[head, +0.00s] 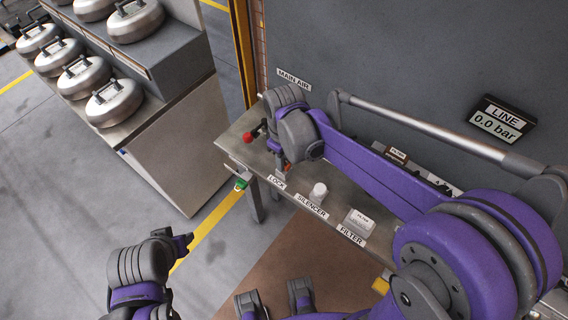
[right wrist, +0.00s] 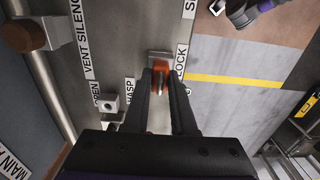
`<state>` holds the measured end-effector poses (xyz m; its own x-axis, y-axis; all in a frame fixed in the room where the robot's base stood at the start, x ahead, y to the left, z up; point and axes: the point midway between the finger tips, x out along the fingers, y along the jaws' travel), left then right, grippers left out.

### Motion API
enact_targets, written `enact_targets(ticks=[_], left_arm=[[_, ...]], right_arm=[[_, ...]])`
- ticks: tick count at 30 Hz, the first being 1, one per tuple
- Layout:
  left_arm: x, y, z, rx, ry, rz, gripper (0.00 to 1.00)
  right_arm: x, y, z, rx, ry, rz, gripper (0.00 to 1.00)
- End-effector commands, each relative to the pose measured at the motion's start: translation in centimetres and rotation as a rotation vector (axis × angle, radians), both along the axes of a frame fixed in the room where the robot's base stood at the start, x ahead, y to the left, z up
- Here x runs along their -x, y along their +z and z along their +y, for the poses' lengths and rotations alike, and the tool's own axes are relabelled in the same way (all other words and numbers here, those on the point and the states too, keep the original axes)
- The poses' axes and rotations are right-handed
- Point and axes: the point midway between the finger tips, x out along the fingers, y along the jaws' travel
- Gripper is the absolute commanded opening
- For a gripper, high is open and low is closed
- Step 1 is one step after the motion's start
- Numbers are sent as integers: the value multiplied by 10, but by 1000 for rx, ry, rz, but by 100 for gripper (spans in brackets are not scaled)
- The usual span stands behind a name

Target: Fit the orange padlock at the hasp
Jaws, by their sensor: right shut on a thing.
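The orange padlock (right wrist: 160,68) is between the fingertips of my right gripper (right wrist: 162,84), which is shut on it. It is beside the LOCK label (right wrist: 180,62) on the grey bench. I cannot tell whether it touches the bench top. In the head view a sliver of the padlock (head: 287,167) shows below my right gripper (head: 283,160), mostly hidden by the wrist. The HASP label (right wrist: 129,91) lies left of the fingers, with a small pale metal block (right wrist: 110,103) beside it. My left gripper (head: 184,243) is away from the bench at lower left; its jaw opening is unclear.
The bench top (head: 250,153) also carries a red knob (head: 248,137), a white silencer (head: 319,190) and a filter box (head: 358,222). A grey wall panel with a LINE 0.0 bar display (head: 495,120) stands behind. A rack of silver canisters (head: 114,101) stands at left. Floor between is clear.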

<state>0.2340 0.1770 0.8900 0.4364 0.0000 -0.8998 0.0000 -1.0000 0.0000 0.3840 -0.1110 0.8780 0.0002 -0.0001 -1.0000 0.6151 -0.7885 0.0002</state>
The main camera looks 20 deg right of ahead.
Motion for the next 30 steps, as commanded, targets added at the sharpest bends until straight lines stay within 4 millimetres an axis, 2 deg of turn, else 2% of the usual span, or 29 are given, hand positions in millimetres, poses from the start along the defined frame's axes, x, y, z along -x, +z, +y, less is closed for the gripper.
enact_targets(ticks=[30], left_arm=[[-8,32,0,0,0,-15,43]], right_arm=[[0,42,0,0,0,0,0]])
